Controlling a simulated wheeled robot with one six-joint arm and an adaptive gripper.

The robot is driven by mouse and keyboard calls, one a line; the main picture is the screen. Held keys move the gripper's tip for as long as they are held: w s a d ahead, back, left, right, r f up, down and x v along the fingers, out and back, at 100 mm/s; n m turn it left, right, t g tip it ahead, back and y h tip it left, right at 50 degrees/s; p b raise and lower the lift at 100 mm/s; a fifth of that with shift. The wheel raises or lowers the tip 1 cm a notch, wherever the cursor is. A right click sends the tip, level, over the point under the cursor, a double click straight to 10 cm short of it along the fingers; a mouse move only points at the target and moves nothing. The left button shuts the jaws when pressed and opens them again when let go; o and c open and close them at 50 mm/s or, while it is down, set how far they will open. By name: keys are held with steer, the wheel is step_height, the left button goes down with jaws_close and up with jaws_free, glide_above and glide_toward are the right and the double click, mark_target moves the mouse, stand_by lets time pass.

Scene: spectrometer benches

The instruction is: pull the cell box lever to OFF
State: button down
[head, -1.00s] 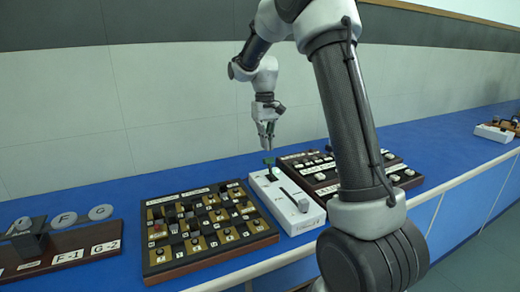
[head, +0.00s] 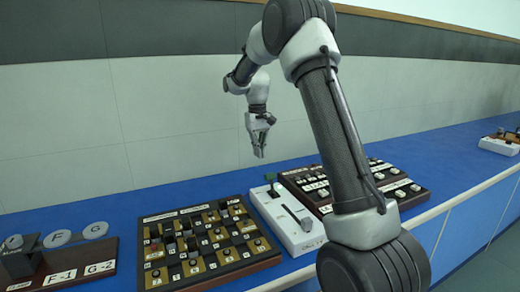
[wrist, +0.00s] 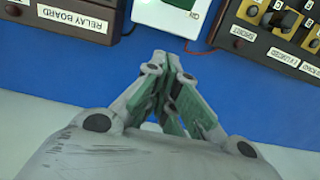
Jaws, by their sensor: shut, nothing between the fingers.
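A white box (head: 288,232), which I take to be the cell box, lies on the blue bench. I cannot read which position the lever is in. My gripper (head: 260,155) is shut and empty, pointing down in the air above the far end of the box, apart from it. In the wrist view my gripper (wrist: 172,88) shows shut over bare blue bench, and the end of the white box (wrist: 172,28) is at the top edge.
A board with a yellow-and-dark grid (head: 206,279) stands close on the left of the box. A dark relay board (head: 325,206) stands close on the right, partly hidden by my arm. A plain wall (head: 130,120) rises behind. Bare blue bench (head: 125,205) lies behind the boards.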

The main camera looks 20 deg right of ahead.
mark_target(272, 184)
steer(key=s+f, duration=0.4)
steer(key=shift+s+f, duration=0.15)
steer(key=shift+f, duration=0.2)
stand_by(0.4)
steer(key=shift+s+r+t, duration=0.2)
steer(key=shift+s+t, duration=0.05)
steer(key=shift+t, duration=0.15)
